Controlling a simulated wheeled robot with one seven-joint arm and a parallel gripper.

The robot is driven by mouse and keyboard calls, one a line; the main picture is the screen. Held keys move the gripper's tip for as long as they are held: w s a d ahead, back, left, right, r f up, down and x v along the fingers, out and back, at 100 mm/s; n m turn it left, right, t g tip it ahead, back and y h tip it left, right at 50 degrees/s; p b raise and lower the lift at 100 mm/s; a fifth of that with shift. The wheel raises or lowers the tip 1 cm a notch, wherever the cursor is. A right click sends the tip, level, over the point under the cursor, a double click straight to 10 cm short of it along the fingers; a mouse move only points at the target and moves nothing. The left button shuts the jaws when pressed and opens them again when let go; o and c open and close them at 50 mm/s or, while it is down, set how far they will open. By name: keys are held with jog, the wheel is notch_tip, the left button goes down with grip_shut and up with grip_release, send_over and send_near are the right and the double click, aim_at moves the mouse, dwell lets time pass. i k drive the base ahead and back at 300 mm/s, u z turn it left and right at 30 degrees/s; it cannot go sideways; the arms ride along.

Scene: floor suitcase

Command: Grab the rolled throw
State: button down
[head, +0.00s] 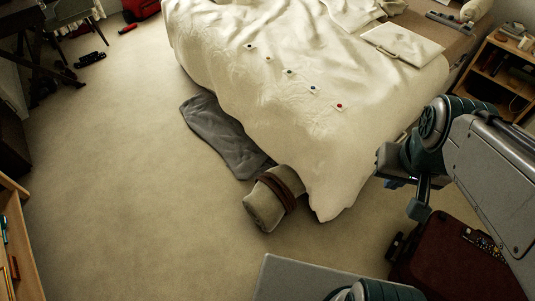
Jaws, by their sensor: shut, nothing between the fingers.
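A rolled throw (264,207), pale grey-beige with a dark brown band (280,190) around it, lies on the carpet at the near corner of the bed, in the middle of the head view. Its far end sits against or under the hanging bedspread; I cannot tell which. My gripper (416,210) hangs at the right, pointing down, to the right of the throw and apart from it. It is shut and empty. Its fingertips are small and dark here.
The bed (250,90) with a cream cover fills the upper middle. A grey cloth (222,135) lies on the floor along its left side. A dark red suitcase (455,262) stands below my arm at the right. Open carpet (120,180) lies to the left. A wooden shelf (505,75) stands at the right.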

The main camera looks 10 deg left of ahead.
aim_at(275, 192)
jog(key=u, duration=0.5)
jog(key=i, duration=0.45)
jog(key=u, duration=0.85)
jog(key=k, duration=1.2)
jog(key=u, duration=0.05)
jog(key=i, duration=0.3)
jog(key=z, duration=0.75)
jog(key=i, duration=1.35)
jog(key=u, duration=0.6)
